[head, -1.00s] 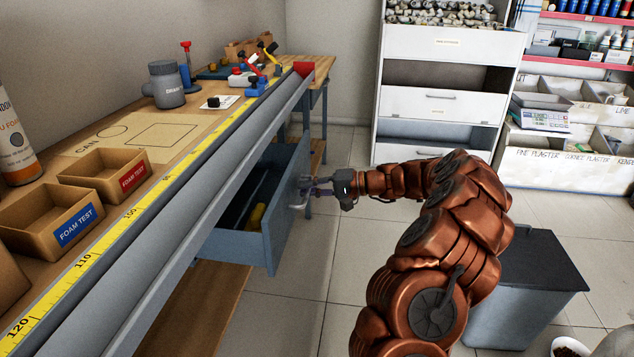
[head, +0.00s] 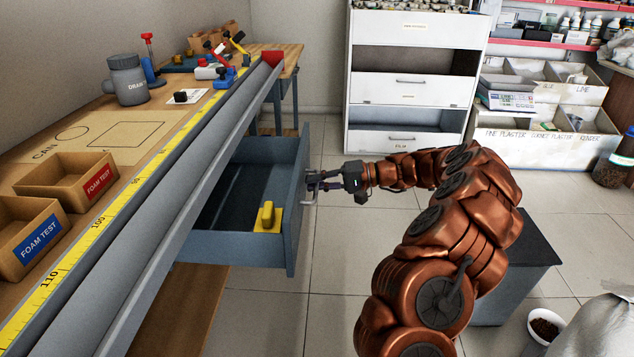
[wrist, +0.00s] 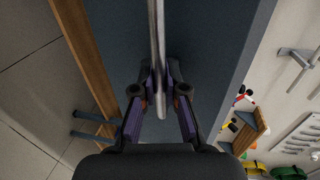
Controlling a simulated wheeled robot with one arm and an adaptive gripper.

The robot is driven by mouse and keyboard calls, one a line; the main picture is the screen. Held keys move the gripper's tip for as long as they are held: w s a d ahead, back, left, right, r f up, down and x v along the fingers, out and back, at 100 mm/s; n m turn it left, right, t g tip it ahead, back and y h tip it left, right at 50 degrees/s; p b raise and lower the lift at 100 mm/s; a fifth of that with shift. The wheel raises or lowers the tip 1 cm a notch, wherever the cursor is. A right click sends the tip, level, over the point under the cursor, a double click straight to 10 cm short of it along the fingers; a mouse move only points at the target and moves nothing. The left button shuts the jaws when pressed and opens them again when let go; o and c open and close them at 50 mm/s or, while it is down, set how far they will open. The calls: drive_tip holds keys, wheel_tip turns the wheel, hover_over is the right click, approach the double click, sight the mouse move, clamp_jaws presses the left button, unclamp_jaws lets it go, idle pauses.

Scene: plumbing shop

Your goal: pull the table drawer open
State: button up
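The blue-grey table drawer (head: 296,225) stands well out from under the workbench. Its inside shows, with a yellow tool on a yellow base (head: 267,217) in it. The metal handle (head: 309,192) is on the drawer's front. My gripper (head: 318,182) is at this handle. In the wrist view, the bar of the handle (wrist: 157,30) runs between the fingers of my gripper (wrist: 160,82), which are closed in on it from both sides. The exact finger contact is small and dark.
The wooden workbench (head: 85,137) bears a yellow tape rule, foam test boxes (head: 68,185) and a grey jar (head: 126,80). A dark-lidded grey bin (head: 515,260) stands right of my arm. White shelves (head: 410,90) stand behind. Floor in front of the drawer is clear.

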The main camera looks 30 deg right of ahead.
drive_tip(key=o, duration=0.5)
drive_tip(key=shift+c, duration=0.2)
drive_tip(key=v, duration=1.2)
